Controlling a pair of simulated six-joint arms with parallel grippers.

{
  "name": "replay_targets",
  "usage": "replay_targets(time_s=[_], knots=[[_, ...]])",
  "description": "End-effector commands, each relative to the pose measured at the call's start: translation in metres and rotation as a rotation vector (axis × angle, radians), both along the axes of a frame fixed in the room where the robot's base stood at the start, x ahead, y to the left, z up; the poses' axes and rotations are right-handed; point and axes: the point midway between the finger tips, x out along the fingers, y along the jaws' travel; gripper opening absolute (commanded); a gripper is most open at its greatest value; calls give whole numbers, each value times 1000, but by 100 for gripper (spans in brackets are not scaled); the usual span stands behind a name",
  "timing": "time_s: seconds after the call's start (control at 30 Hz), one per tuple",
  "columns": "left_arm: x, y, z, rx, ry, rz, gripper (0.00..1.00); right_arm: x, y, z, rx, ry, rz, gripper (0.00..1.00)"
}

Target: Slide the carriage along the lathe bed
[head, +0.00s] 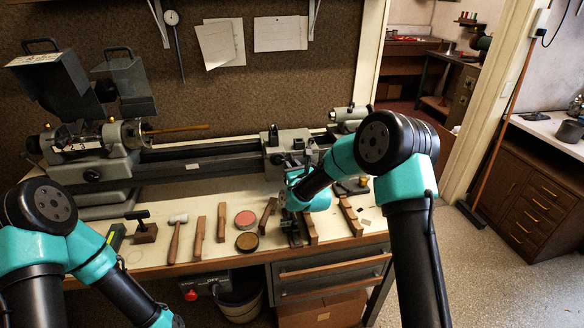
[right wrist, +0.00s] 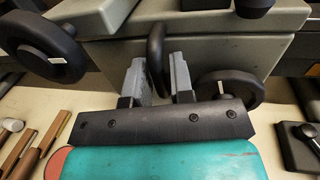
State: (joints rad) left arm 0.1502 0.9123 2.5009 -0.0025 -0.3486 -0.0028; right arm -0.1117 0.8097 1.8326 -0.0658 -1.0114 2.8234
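The lathe carriage (head: 288,145) is a grey block with black handwheels, on the right half of the dark lathe bed (head: 205,152). In the right wrist view the carriage's grey front (right wrist: 210,55) fills the top, with an upright black handle (right wrist: 156,50) in the middle. My right gripper (right wrist: 158,85) is at the carriage front. Its two grey fingers stand apart, one on each side of the handle, with narrow gaps showing; firm contact is not visible. In the head view my right arm partly hides this gripper. My left arm shows at lower left, its gripper out of frame.
The headstock (head: 100,150) is at the left end of the bed, the tailstock (head: 349,118) at the right end. A mallet (head: 177,230), tins and wooden tools lie along the bench front. The bed between headstock and carriage looks clear.

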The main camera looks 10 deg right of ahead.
Motion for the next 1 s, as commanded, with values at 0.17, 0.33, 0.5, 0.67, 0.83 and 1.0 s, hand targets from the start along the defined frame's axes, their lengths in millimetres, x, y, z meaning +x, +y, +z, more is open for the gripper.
replay_targets(time_s=[0.17, 0.33, 0.5, 0.67, 0.83, 1.0], knots=[[0, 0, 0, 0, 0, 0, 43, -1, 0, 0, 0, 0, 0, 22], [0, 0, 0, 0, 0, 0, 43, -11, -2, 0, 0, 1, 1, 22], [0, 0, 0, 0, 0, 0, 43, -33, -6, 1, 0, 1, 1, 22], [0, 0, 0, 0, 0, 0, 43, -62, -11, 1, 0, 1, 1, 22], [0, 0, 0, 0, 0, 0, 43, -93, -17, 0, 0, 2, 0, 22], [0, 0, 0, 0, 0, 0, 43, -125, -23, 0, 0, 2, 0, 22]])
